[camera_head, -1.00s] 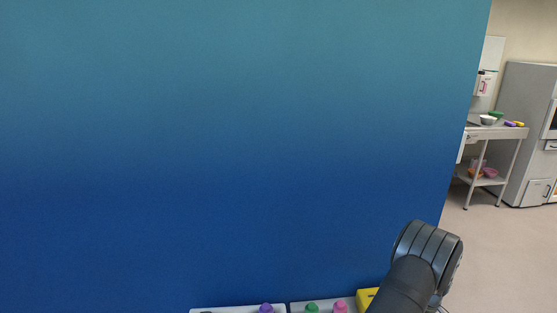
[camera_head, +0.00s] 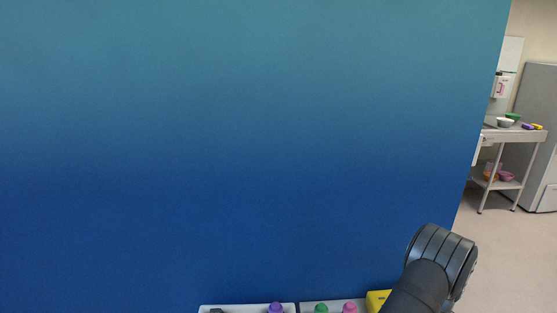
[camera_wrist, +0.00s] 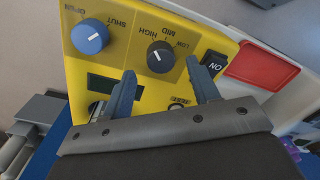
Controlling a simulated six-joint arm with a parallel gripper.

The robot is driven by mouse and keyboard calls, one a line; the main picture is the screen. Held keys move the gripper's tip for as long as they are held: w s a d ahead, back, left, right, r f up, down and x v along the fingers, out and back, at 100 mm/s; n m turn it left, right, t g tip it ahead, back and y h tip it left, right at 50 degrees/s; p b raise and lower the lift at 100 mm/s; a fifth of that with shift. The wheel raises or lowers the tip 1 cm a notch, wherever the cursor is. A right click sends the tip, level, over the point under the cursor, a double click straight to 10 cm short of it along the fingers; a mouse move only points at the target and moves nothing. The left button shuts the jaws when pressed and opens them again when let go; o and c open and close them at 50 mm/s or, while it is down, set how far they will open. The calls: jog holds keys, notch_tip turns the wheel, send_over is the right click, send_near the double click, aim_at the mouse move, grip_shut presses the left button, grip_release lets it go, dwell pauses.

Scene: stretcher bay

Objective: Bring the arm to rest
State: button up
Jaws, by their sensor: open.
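My gripper (camera_wrist: 160,92) shows in the wrist view with its two blue-grey fingers apart and nothing between them. The fingers stand in front of a yellow control box (camera_wrist: 215,45) with a blue knob (camera_wrist: 90,37), a black knob (camera_wrist: 161,57) and a black switch (camera_wrist: 214,64). I cannot tell whether a finger touches the box. In the head view only my dark arm link shows at the lower right, and the gripper is out of sight. A corner of the yellow box shows there too (camera_head: 377,299).
A tall blue panel (camera_head: 240,150) fills most of the head view. A steel table (camera_head: 515,135) with bowls stands beyond at right. A red panel (camera_wrist: 262,66) adjoins the box.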

notch_tip(320, 180, up, 14)
notch_tip(320, 180, down, 17)
jog(key=shift+s+a+f, duration=0.1)
jog(key=shift+a+f, duration=0.05)
jog(key=shift+f, duration=0.05)
jog(key=shift+r+m, duration=0.2)
jog(key=shift+m, duration=0.7)
jog(key=m, duration=0.6)
jog(key=shift+m, duration=0.3)
jog(key=m, duration=0.8)
jog(key=shift+t, duration=0.3)
